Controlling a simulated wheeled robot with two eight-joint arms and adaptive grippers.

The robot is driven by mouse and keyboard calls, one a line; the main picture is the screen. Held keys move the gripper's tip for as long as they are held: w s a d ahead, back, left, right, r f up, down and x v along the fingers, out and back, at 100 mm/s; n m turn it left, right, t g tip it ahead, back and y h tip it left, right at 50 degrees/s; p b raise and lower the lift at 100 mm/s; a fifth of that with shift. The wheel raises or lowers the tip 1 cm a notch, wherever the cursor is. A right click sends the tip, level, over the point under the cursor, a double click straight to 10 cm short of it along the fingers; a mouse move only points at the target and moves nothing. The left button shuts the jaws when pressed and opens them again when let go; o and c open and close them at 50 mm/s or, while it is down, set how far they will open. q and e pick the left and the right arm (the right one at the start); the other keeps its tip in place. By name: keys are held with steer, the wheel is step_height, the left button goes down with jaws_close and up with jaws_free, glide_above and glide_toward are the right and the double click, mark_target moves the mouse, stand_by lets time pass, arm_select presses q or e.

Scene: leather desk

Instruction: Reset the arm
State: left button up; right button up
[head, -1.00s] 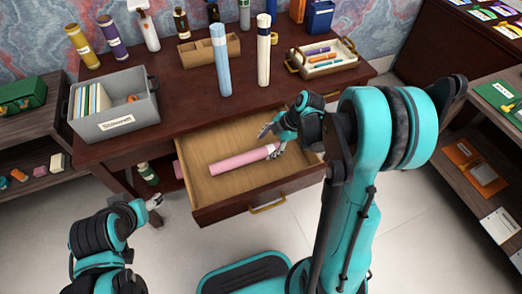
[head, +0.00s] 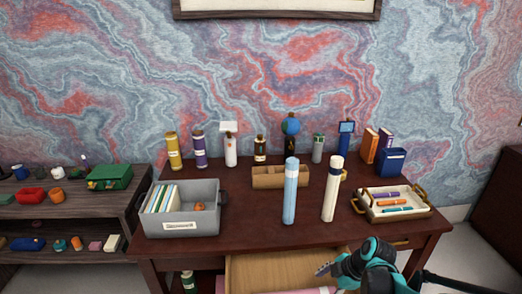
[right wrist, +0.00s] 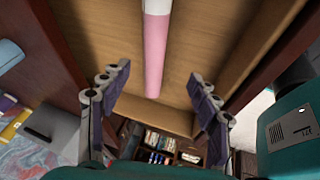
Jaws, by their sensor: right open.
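My right gripper (right wrist: 155,100) is open and empty in the right wrist view, with its two fingers spread apart. A pink cylinder with a white end (right wrist: 156,50) lies in the open wooden drawer beyond the fingers, and the gripper does not hold it. In the head view my right gripper (head: 322,269) shows at the bottom edge, over the right part of the drawer (head: 275,268). Only a sliver of the pink cylinder (head: 300,291) shows there. My left gripper is out of view.
On the desk (head: 250,225) stand a blue cylinder (head: 290,190) and a cream cylinder (head: 332,190). A grey bin (head: 180,222) is at left, a pen tray (head: 412,213) at right. Bottles and a wooden organizer (head: 281,177) stand behind. A shelf (head: 70,215) is at far left.

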steer(key=s+a+r+m+t+h, duration=0.4)
steer(key=s+r+m, duration=0.6)
steer(key=m, duration=0.7)
steer(key=shift+s, duration=1.75)
steer(key=shift+a, duration=0.1)
